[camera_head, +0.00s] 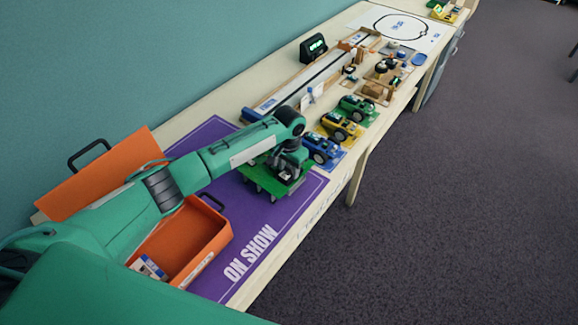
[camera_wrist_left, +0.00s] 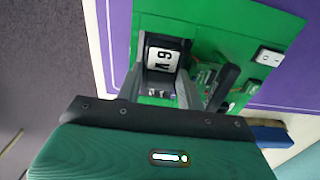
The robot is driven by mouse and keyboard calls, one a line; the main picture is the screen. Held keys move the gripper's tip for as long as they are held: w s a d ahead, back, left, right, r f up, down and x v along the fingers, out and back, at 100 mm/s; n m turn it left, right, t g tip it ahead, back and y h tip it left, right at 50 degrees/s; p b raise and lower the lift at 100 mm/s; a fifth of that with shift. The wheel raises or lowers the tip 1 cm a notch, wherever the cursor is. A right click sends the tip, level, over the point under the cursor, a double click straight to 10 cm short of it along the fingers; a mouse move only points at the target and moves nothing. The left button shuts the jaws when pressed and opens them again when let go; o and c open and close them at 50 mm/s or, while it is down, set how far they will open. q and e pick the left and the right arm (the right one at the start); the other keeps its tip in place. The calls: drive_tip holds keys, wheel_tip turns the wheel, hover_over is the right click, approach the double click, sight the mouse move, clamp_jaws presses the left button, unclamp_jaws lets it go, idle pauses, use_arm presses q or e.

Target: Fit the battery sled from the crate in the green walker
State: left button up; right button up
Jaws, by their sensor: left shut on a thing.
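The green walker (camera_head: 268,182) stands on the purple mat, its flat green top partly hidden by my left arm. In the left wrist view its green deck (camera_wrist_left: 215,28) fills the upper middle, with a small circuit board and a white switch (camera_wrist_left: 269,57). My left gripper (camera_head: 287,168) is over the walker. In the wrist view the left gripper (camera_wrist_left: 160,75) is shut on a dark block with a white label, seemingly the battery sled (camera_wrist_left: 163,57). I cannot tell whether the block is fully seated. The orange crate (camera_head: 215,243) stands open at lower left. My right gripper is not in view.
A white and blue piece (camera_head: 150,268) lies in the crate's near corner. The purple mat (camera_head: 240,240) has free room beside the walker. Blue (camera_head: 322,150), yellow (camera_head: 340,127) and green (camera_head: 357,108) cars stand close behind it. A long wooden track (camera_head: 300,85) runs along the wall side.

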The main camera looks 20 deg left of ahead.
use_arm(q)
drive_tip(key=shift+f, duration=0.1)
idle(0.7)
drive_tip(key=o, duration=1)
drive_tip(key=shift+s+f, duration=0.1)
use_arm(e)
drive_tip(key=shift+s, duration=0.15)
use_arm(q)
drive_tip(key=shift+a+r+p, duration=0.1)
drive_tip(key=shift+r+p, duration=0.65)
drive_tip(key=shift+p, duration=0.05)
drive_tip(key=shift+r+p, duration=3.15)
drive_tip(key=shift+p, duration=0.15)
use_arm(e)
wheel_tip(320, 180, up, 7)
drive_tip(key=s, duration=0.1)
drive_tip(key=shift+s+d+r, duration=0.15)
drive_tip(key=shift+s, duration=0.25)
use_arm(q)
drive_tip(key=shift+f, duration=0.1)
